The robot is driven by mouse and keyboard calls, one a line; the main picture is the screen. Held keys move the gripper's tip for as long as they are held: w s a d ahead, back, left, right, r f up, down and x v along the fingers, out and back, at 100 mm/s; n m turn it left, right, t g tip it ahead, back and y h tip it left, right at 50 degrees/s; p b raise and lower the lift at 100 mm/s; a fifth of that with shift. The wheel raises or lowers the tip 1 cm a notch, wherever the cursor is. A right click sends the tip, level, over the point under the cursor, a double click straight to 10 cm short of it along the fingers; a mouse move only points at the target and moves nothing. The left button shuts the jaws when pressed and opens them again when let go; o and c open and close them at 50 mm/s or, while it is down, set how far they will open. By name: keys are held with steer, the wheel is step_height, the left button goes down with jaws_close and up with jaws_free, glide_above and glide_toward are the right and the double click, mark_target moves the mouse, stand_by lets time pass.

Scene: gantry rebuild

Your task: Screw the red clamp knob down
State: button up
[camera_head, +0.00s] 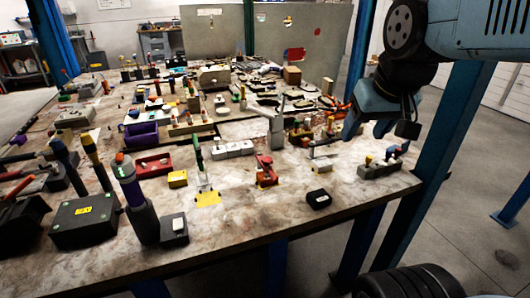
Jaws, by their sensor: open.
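A small red clamp-like fixture (265,172) stands on a yellow patch near the front middle of the workbench (255,218). It is too small to tell its knob from its body, so I cannot be sure it bears the red clamp knob. My gripper (379,130) is at the upper right, above the bench's right side. It is open, points downward and appears empty. It is apart from the red fixture, to its right and higher in the picture.
A grey block with small knobs (381,168) sits below my gripper near the right edge. A black block (319,198) lies near the front edge. Tall dark posts (138,205) stand at the left. A blue upright (450,125) rises beside the bench at right.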

steer(key=w+a+n+g, duration=0.1)
steer(key=w+a, duration=0.2)
steer(key=w, duration=0.4)
steer(key=w+a+n+g, duration=0.1)
steer(key=w+a+g, duration=0.1)
steer(key=w+a, duration=0.3)
steer(key=n+g, duration=0.2)
steer(key=n, duration=0.1)
glide_toward(267, 158)
step_height(267, 158, down, 8)
steer(key=shift+f, duration=0.1)
steer(key=c, duration=0.9)
steer(key=shift+m, duration=2.3)
steer(key=o, duration=0.9)
